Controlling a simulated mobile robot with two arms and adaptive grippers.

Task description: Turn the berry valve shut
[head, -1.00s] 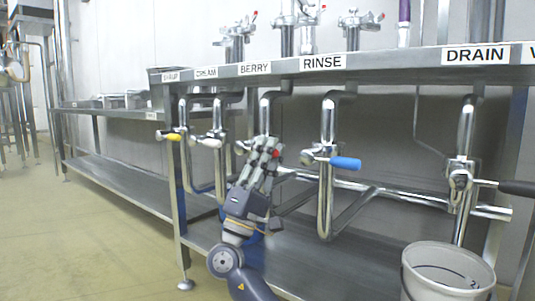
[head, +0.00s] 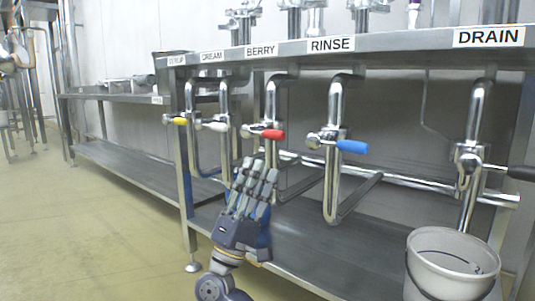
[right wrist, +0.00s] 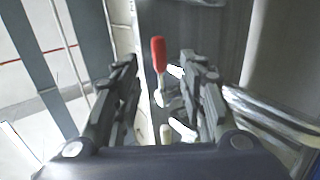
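The berry valve's red handle (head: 268,133) sits on the vertical pipe under the BERRY label (head: 262,50) in the head view. The handle sticks out sideways, across the pipe. My right gripper (head: 258,172) is below the red handle and apart from it, its fingers pointing up. In the right wrist view the gripper (right wrist: 160,68) is open and empty. The red handle (right wrist: 158,54) shows ahead, in line with the gap between the fingers. My left gripper is not in view.
The blue rinse handle (head: 352,147) is to the right. The white cream handle (head: 215,126) and yellow handle (head: 180,121) are to the left. A bucket (head: 425,288) stands under the drain valve. Pipes run behind my gripper, above the lower shelf (head: 345,262).

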